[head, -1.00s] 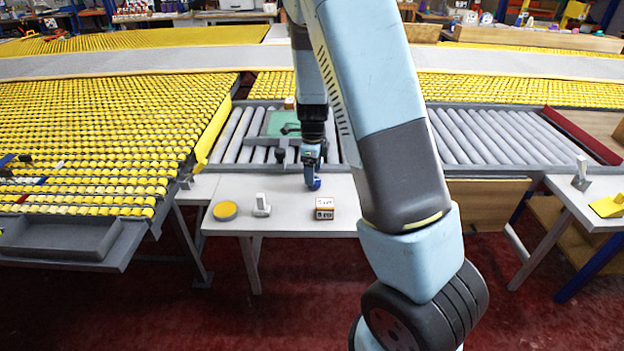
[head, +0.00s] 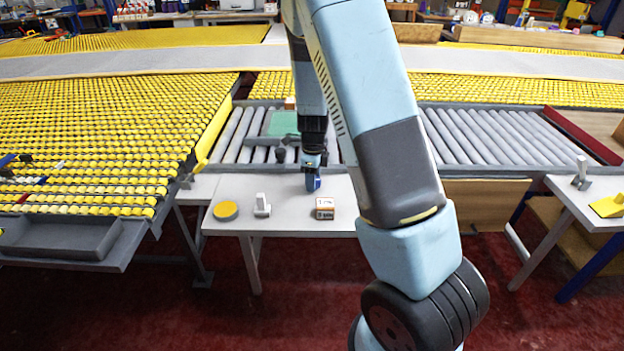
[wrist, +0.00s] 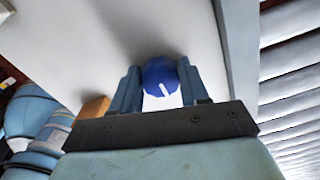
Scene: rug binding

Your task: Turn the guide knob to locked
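The guide knob (wrist: 158,72) is blue with a short white mark, seen in the wrist view between my gripper's two fingers (wrist: 159,88). The mark slants down and to the right. The fingers stand close on both sides of the knob and appear to touch it. In the head view my gripper (head: 313,183) points down at the back of the small white table (head: 285,222); the knob cannot be told apart from the fingers there. Any lock labels are not visible.
On the white table stand a yellow disc (head: 226,210), a small grey upright piece (head: 262,206) and an orange-and-white box (head: 325,208). Behind is a roller conveyor (head: 235,135) with a green plate (head: 283,123). A yellow-studded bed (head: 100,130) lies at left.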

